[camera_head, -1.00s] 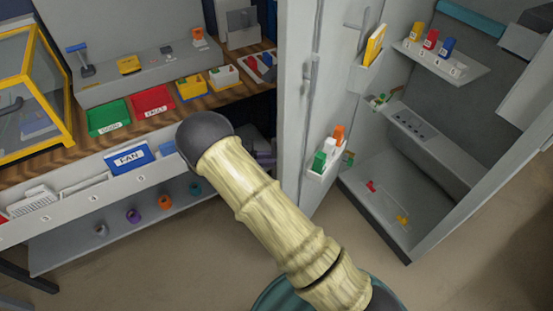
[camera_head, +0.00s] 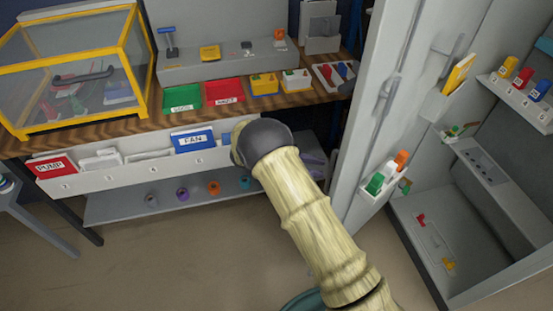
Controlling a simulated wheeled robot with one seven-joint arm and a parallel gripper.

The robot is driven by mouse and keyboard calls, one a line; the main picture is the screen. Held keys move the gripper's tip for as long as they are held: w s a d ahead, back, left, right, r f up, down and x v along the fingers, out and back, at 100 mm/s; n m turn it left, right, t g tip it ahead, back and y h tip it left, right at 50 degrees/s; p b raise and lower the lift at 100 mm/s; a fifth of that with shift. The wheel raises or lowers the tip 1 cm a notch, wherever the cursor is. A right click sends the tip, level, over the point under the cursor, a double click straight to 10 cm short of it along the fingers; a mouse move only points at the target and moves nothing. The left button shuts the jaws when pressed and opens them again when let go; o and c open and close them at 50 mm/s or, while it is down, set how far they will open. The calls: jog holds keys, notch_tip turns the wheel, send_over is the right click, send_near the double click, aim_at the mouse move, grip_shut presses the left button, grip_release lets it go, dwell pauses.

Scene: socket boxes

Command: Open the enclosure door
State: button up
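A clear-walled enclosure (camera_head: 128,42) with a yellow frame stands on the left end of the wooden bench. A black handle (camera_head: 84,77) shows at its front panel, and the panel looks closed. A tall grey cabinet (camera_head: 478,272) stands at the right. Its door (camera_head: 375,95) is swung open toward the bench, with a long vertical handle (camera_head: 389,98) on it. My pale ribbed arm rises from the bottom, its dark rounded joint in front of the bench shelf. My gripper does not show.
Green (camera_head: 182,98) and red (camera_head: 224,91) bins stand on the bench (camera_head: 150,128). A shelf below holds labelled cards, including PUMP (camera_head: 55,166) and FAN (camera_head: 193,140). A stool (camera_head: 30,215) stands at lower left. The floor (camera_head: 190,255) before the bench is clear.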

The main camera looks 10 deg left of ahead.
jog(key=a, duration=1.2)
jog(key=shift+w+a+b, duration=0.35)
jog(key=shift+w+b, duration=0.05)
jog(key=shift+w, duration=0.05)
jog(key=shift+c, duration=0.2)
